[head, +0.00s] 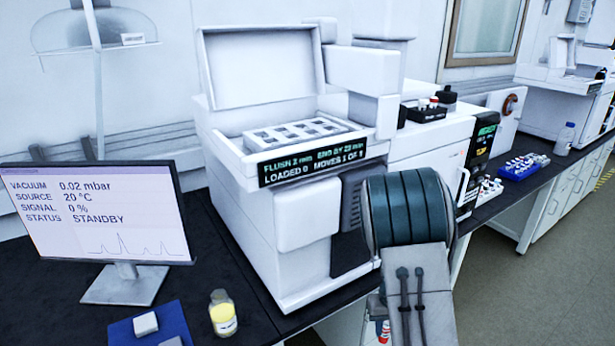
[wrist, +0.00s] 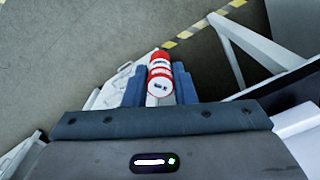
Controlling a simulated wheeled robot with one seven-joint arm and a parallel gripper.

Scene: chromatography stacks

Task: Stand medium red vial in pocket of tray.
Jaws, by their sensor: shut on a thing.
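The red vial (wrist: 160,77), with white bands and a marked end facing the camera, is between the two blue fingers of my gripper (wrist: 159,84) in the wrist view. The gripper is shut on it, above the floor. In the head view, a small red and white part of the vial (head: 384,331) shows at the bottom, beside my arm, which hides most of the gripper. The white tray (head: 262,145) with several pockets sits in the open-lidded white instrument, above and left of the vial in the head view. The pocket interiors are too small to read clearly.
The instrument's raised lid (head: 262,60) stands behind the tray, with a white tower (head: 362,75) at its right. A monitor (head: 95,215) and a yellow vial (head: 222,312) stand on the dark bench at left. A blue rack (head: 522,168) stands further right.

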